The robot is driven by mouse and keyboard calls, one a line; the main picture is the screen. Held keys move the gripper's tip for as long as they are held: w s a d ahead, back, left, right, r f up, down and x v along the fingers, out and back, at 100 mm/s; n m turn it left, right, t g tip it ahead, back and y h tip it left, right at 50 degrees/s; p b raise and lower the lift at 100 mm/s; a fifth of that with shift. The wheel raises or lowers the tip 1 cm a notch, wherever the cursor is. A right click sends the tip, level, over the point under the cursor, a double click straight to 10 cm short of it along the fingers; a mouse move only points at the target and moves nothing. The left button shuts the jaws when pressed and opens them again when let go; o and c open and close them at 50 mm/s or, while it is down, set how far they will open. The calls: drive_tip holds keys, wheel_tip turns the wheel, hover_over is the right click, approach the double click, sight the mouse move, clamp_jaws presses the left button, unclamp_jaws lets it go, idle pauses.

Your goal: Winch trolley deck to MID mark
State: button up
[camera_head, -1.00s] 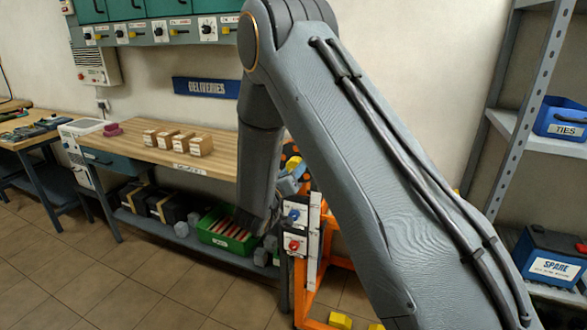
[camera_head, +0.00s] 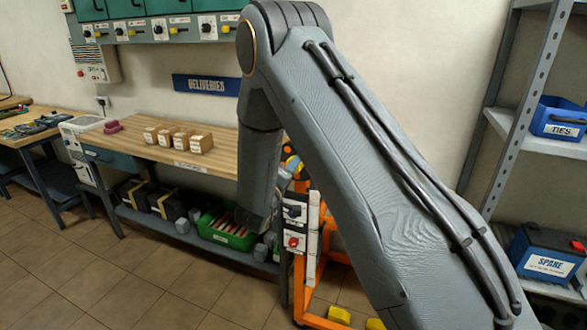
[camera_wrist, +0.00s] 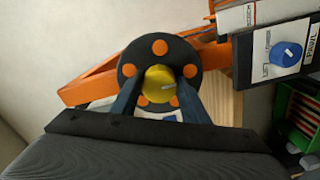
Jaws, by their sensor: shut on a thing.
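The knob sits at the middle of a black winch wheel (camera_wrist: 143,55) with several orange dots. A panel labelled PAWL (camera_wrist: 305,62) with a blue knob (camera_wrist: 286,54) is at the right. In the head view the orange trolley frame (camera_head: 304,280) stands beside the workbench. It carries a red knob (camera_head: 292,242) and an upright white strip (camera_head: 313,245). My arm hides most of the trolley and my fingers there. I cannot make out the deck or a MID mark.
The wooden workbench (camera_head: 150,147) holds small boxes (camera_head: 201,144). A green crate (camera_head: 212,236) and dark batteries (camera_head: 135,195) are on its lower shelf. Yellow blocks (camera_head: 339,315) lie by the trolley's foot. A grey rack (camera_head: 520,105) stands at the right. Floor is open at left front.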

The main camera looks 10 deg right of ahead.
idle(0.4)
drive_tip(key=o, duration=1.1)
drive_tip(key=shift+c, duration=0.2)
drive_tip(key=b+v, duration=0.2)
drive_tip(key=v, duration=0.5)
drive_tip(key=shift+s+a, duration=0.25)
drive_tip(key=shift+s, duration=0.05)
